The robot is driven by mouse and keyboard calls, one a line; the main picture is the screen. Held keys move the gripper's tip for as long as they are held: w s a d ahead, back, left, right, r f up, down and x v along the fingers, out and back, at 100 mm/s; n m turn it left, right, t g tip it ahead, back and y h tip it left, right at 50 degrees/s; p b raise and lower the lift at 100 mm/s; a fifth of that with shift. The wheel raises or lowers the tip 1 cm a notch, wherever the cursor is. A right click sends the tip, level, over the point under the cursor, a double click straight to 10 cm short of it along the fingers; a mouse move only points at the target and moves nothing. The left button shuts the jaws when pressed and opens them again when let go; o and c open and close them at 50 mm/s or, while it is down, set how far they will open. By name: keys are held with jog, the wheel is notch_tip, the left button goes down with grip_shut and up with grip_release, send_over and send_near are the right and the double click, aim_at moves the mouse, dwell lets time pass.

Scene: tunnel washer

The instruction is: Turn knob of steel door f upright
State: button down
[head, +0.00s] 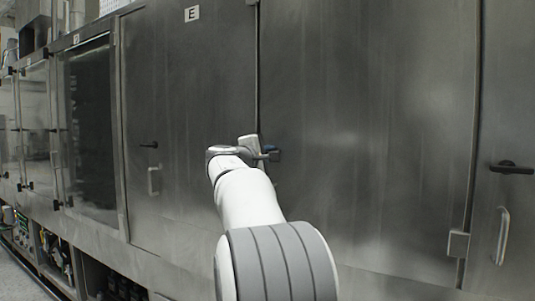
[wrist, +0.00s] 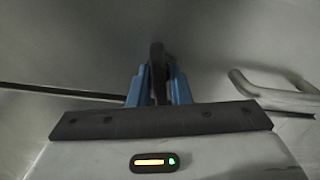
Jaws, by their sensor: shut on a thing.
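Two large steel doors show in the head view: one lies under the label E (head: 191,14), and a wide door (head: 370,130) lies to its right; I see no letter F. My gripper (head: 268,154) is at the left edge of the wide door, by the gap between the two. In the wrist view its blue fingers (wrist: 158,90) are shut on a dark knob (wrist: 157,62). The knob stands up the picture, roughly across the dark door gap. The head view hides the knob behind my gripper.
A bar handle (wrist: 272,92) sits close to the right of the fingers in the wrist view. At the far right of the head view are another black knob (head: 512,167), lying level, and a handle (head: 502,235). Door E has its own knob (head: 149,145) and handle (head: 153,181).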

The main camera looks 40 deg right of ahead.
jog(key=n+p, duration=0.1)
jog(key=n, duration=0.3)
jog(key=shift+n+p, duration=0.3)
jog(key=shift+p, duration=0.1)
jog(key=n+p, duration=0.2)
jog(key=n, duration=0.1)
jog(key=shift+r+n, duration=0.1)
jog(key=shift+n, duration=0.3)
jog(key=n+p, duration=0.2)
jog(key=n, duration=0.2)
jog(key=shift+p, duration=0.3)
jog(key=shift+n+p, duration=0.85)
jog(key=shift+n, duration=0.65)
jog(key=shift+f, duration=0.2)
jog(key=c, duration=1.5)
grip_release()
